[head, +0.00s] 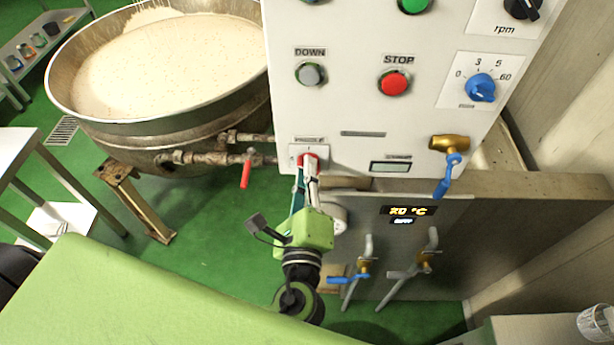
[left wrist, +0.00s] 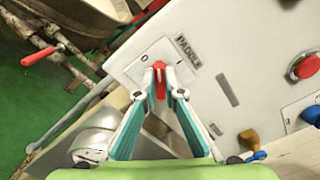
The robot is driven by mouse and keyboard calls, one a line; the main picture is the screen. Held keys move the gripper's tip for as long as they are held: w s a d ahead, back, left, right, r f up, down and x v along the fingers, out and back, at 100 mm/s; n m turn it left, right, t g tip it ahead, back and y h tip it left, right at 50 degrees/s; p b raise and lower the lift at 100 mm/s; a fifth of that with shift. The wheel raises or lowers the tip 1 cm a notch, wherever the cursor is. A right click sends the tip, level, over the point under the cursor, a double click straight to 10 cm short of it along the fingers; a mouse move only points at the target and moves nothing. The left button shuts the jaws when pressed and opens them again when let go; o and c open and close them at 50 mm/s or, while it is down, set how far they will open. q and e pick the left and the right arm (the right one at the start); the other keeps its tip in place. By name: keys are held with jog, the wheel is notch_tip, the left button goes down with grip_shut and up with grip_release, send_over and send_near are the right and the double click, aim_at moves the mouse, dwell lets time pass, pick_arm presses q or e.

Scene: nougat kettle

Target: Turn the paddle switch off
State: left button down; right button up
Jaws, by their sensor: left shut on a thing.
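The paddle switch is a red lever (head: 309,160) on a pale plate (head: 295,152) at the lower left of the white control panel (head: 350,110). It also shows in the left wrist view (left wrist: 160,78), under the word PADDLE. My left gripper (head: 311,174) reaches up to it from below. Its two fingers (left wrist: 163,92) are closed around the red lever, one on each side. The fingertips hide part of the lever. My right gripper is not in view.
Above are a grey DOWN button (head: 311,73), a red STOP button (head: 394,82) and a blue dial (head: 481,88). A brass valve with a blue handle (head: 449,160) sticks out at the right. The large kettle (head: 160,100) and a red-handled valve (head: 246,172) stand left.

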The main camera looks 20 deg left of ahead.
pick_arm(q)
jog(key=shift+f+n+b, duration=0.2)
jog(key=shift+n+b, duration=2.45)
jog(key=shift+n, duration=0.75)
jog(key=c, duration=2.1)
grip_release()
jog(key=shift+c, duration=0.2)
jog(key=shift+r, duration=0.1)
